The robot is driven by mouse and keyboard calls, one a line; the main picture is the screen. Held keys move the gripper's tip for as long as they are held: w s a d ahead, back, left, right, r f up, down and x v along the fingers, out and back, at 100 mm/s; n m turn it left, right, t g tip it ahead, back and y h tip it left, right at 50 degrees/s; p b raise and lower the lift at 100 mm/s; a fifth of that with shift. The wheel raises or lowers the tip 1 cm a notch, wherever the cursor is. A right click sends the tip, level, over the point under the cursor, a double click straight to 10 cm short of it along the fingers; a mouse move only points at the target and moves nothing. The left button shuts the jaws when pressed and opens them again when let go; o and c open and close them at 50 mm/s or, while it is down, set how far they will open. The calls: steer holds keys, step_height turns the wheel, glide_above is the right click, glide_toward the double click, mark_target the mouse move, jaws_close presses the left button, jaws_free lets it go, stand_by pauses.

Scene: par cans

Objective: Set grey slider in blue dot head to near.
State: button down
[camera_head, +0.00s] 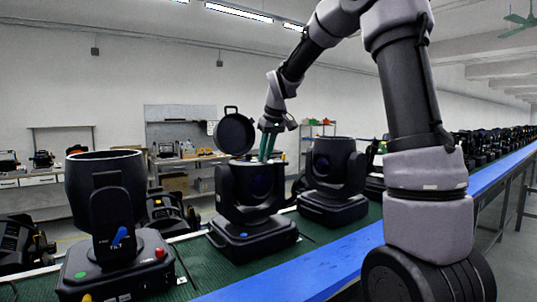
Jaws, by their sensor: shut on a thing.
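The blue dot head (229,199) is the black moving-head lamp in the middle, upright on the belt. A small blue dot (243,235) shows on its base. Its round lid (235,134) stands open behind the top rim. My gripper (267,147) comes down from above, its green fingers reaching into the open top. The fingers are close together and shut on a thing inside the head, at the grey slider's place. The rim hides the fingertips and the slider, so its position cannot be read.
A lamp with a green dot (80,275), a blue lever and a red knob stands at left front. Another lamp (333,180) stands close on the right. The green belt (215,275) has a blue edge rail (330,270). Workbenches line the back wall.

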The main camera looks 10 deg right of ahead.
steer(key=shift+s+a, duration=0.2)
steer(key=shift+a, duration=0.3)
steer(key=c, duration=0.8)
jaws_free()
steer(key=shift+r, duration=0.1)
steer(key=v, duration=1)
steer(key=shift+s+r, duration=0.2)
steer(key=shift+r, duration=0.05)
